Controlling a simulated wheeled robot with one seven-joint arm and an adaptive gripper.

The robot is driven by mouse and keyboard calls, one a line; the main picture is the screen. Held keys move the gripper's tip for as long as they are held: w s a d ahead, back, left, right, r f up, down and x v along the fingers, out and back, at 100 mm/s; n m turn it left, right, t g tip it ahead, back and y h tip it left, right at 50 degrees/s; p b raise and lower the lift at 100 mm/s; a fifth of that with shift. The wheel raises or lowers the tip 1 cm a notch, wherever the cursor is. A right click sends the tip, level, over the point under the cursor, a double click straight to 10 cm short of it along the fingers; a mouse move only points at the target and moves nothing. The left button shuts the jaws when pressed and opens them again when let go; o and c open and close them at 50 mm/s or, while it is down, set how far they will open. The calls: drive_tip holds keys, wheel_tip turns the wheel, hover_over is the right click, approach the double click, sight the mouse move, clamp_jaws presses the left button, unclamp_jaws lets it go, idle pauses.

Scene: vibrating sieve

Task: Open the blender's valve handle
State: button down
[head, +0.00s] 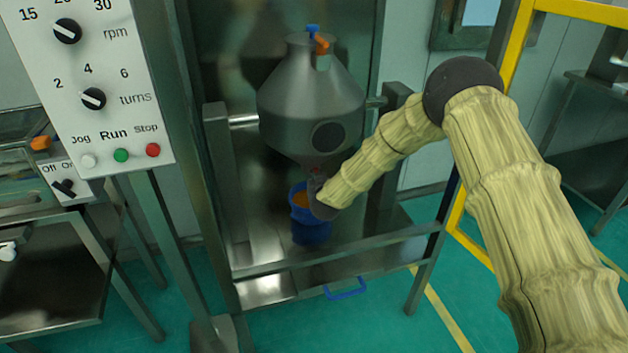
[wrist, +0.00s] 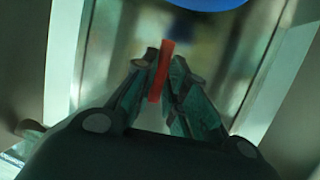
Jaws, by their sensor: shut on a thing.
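The blender (head: 308,95) is a grey metal vessel with a cone-shaped bottom, hung in a metal frame. The valve handle (wrist: 161,70) is a red bar in the wrist view, between the fingertips of my gripper (wrist: 163,78). The fingers are shut on it. In the head view my gripper (head: 316,184) is below the cone's tip, and most of it is hidden by my own wrist. Only a small spot of red shows there. The valve body cannot be made out clearly.
A blue bucket (head: 311,230) with orange contents stands below the blender outlet, close to my wrist. A control panel (head: 95,75) with knobs and buttons is at the left. A frame bar (head: 330,256) crosses in front. A yellow guard frame (head: 515,50) stands at the right.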

drive_tip(key=shift+s+d+f, duration=0.1)
drive_tip(key=shift+s+f, duration=0.05)
drive_tip(key=shift+f, duration=0.2)
drive_tip(key=c, duration=1.5)
unclamp_jaws()
drive_tip(key=shift+o, duration=0.2)
drive_tip(key=shift+r, duration=0.15)
drive_tip(key=shift+r, duration=0.1)
drive_tip(key=v, duration=1.1)
drive_tip(key=shift+s+r, duration=0.2)
drive_tip(key=shift+s, duration=0.15)
